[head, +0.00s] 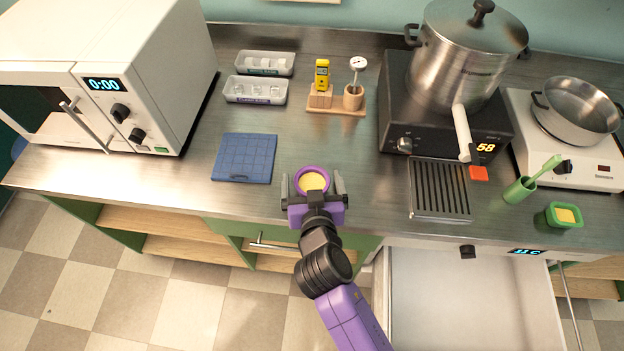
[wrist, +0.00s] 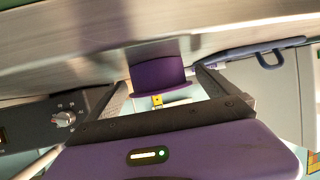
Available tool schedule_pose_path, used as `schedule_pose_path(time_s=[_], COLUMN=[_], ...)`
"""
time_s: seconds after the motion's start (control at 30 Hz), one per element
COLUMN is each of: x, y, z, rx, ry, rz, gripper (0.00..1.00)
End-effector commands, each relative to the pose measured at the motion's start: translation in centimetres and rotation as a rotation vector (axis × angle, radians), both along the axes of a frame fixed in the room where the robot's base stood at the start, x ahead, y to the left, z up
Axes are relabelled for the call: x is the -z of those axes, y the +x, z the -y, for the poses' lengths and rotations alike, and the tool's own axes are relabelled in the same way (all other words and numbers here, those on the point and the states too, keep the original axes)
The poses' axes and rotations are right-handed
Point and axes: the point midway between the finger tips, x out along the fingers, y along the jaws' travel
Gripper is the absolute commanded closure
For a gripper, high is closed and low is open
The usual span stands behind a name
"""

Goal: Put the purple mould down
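The purple mould (head: 299,176) is a small round cup with yellow filling, near the front edge of the steel counter (head: 262,197). In the wrist view, the purple mould (wrist: 158,74) looks upside down, with its base against or very near the counter and its dark reflection joined to it. My gripper (head: 313,184) reaches in from the front, with one finger on each side of the mould. The fingers are spread wide, with narrow gaps showing beside the mould. Any slight contact with the fingers is hard to see.
A blue mat (head: 244,158) lies to the left, below two clear trays. A wooden stand (head: 336,109) is behind. A black hotplate (head: 397,90) with a pot and a grated tray (head: 439,190) are to the right. A green mould (head: 564,216) stands far right. An open drawer (head: 470,310) is below.

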Motion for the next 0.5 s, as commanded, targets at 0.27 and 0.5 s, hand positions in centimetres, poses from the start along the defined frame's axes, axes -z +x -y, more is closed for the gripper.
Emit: schedule_pose_path(time_s=[0.27,0.5], x=[-0.2,-1.1], y=[0.0,-2.3], z=[0.0,0.4], rx=[0.0,-0.001], ry=[0.0,0.0], rz=[0.0,0.0], gripper=[0.03,0.03])
